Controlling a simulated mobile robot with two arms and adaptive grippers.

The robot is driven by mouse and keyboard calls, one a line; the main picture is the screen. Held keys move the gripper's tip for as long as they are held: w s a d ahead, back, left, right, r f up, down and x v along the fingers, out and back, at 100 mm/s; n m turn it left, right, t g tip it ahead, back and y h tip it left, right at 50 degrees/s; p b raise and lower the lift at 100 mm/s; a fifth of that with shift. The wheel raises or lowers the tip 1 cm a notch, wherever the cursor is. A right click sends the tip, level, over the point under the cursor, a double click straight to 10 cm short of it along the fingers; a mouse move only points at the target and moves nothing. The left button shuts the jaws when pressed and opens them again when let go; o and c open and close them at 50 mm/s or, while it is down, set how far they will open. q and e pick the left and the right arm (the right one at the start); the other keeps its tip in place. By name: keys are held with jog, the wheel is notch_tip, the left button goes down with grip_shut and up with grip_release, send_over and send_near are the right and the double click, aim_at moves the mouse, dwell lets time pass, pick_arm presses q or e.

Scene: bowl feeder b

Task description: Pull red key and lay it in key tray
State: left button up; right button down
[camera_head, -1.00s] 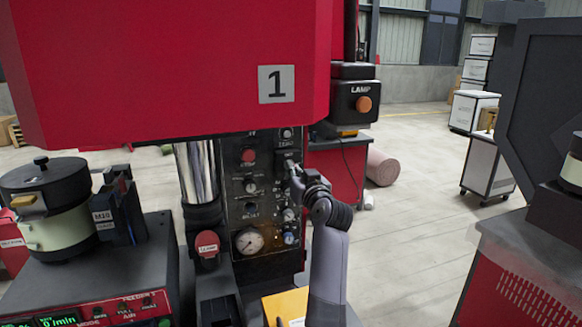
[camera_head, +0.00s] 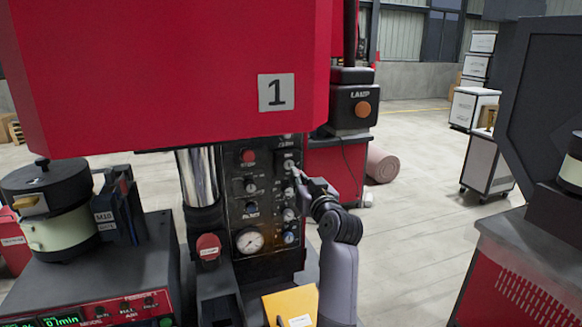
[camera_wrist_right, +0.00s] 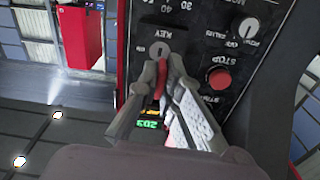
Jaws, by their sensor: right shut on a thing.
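In the right wrist view my right gripper (camera_wrist_right: 163,75) is shut on the red key (camera_wrist_right: 160,82). The fingertips are just in front of the round switch marked KEY (camera_wrist_right: 159,48) on the dark control panel (camera_head: 251,185). I cannot tell whether the key's tip is still in the switch. In the head view my right gripper (camera_head: 298,174) is at the panel's right side, and the key is too small to make out. A yellow-orange surface (camera_head: 289,300) with a white label lies below the panel; it may be the key tray. My left gripper is not in view.
A red stop button (camera_wrist_right: 219,78) and other knobs are close to the fingers. The large red machine head (camera_head: 170,70) overhangs the panel. The LAMP box (camera_head: 352,103) stands right of it. A bowl feeder (camera_head: 60,215) is at left. Open floor (camera_head: 420,190) lies to the right.

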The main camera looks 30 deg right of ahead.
jog(key=shift+s+a, duration=0.1)
jog(key=shift+s, duration=0.4)
dwell(0.3)
jog(key=s+a+f+n+y+b, duration=0.1)
jog(key=s+a+f+b, duration=0.1)
jog(key=s+a+f, duration=0.6)
jog(key=s+a+f+n+y+b, duration=0.15)
jog(key=s+a+f, duration=0.35)
jog(key=f, duration=0.5)
jog(key=s+a+f+b, duration=0.1)
jog(key=s+a+f, duration=0.2)
jog(key=s+a, duration=0.2)
jog(key=s+a+f+y+b, duration=0.1)
jog(key=s+a, duration=0.4)
jog(key=s, duration=0.5)
notch_tip(320, 180, down, 2)
jog(key=shift+f+b, duration=0.1)
jog(key=shift+b, duration=0.35)
jog(key=shift+w+y, duration=0.1)
jog(key=shift+y, duration=0.15)
